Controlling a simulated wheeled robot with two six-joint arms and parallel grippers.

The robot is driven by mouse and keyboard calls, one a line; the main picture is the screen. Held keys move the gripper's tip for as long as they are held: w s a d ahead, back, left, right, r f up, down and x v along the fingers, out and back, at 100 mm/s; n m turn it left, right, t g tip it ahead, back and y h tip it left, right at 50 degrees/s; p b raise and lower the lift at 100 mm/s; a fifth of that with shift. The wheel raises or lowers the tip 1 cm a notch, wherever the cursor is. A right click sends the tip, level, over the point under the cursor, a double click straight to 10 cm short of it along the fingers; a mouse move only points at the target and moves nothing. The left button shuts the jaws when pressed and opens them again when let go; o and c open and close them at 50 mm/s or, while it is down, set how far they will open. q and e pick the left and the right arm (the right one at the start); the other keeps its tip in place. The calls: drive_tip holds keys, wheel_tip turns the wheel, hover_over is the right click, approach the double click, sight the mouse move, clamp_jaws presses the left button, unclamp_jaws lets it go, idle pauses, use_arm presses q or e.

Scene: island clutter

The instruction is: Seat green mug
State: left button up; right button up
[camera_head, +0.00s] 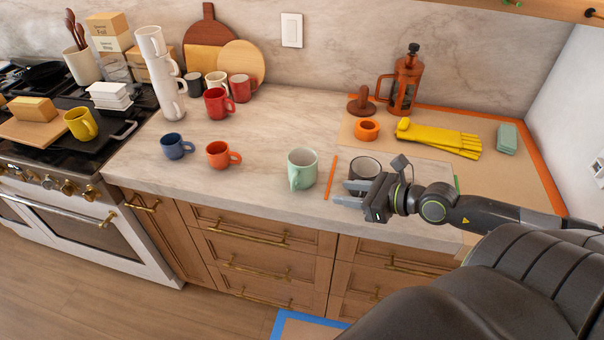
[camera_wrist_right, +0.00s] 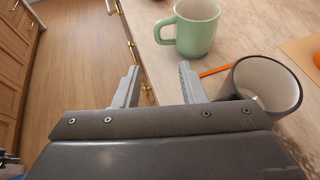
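The green mug (camera_head: 302,170) stands upright on the counter near its front edge, left of an orange strip (camera_head: 330,177). In the right wrist view the green mug (camera_wrist_right: 197,27) is beyond the fingertips, with its handle to the left. My right gripper (camera_head: 341,193) is open and empty at the counter's front edge, right of the green mug and apart from it. Its fingers (camera_wrist_right: 158,82) show spread in the wrist view. A dark grey mug (camera_head: 366,167) with a white inside stands just behind the right gripper, partly hidden by it. My left gripper is not in view.
A red-orange mug (camera_head: 219,155) and a blue mug (camera_head: 176,147) stand left of the green mug. A white mug stack (camera_head: 163,81) rises behind, near several other mugs. Yellow gloves (camera_head: 438,139) and a French press (camera_head: 405,82) are at the back right. The counter behind the green mug is clear.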

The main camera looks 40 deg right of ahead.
approach(295, 186)
drive_tip(key=x, duration=0.3)
drive_tip(key=shift+w+f, duration=0.25)
drive_tip(key=shift+w, duration=0.1)
drive_tip(key=shift+w+a, duration=0.15)
drive_tip(key=shift+w, duration=0.2)
drive_tip(key=p+x, duration=0.1)
drive_tip(key=x, duration=0.3)
drive_tip(key=shift+a+r+p, duration=0.2)
drive_tip(key=shift+p, duration=0.1)
drive_tip(key=shift+w+a+f, duration=0.1)
drive_tip(key=shift+w+f, duration=0.1)
drive_tip(key=shift+w, duration=0.05)
clamp_jaws()
drive_tip(key=shift+r, duration=0.1)
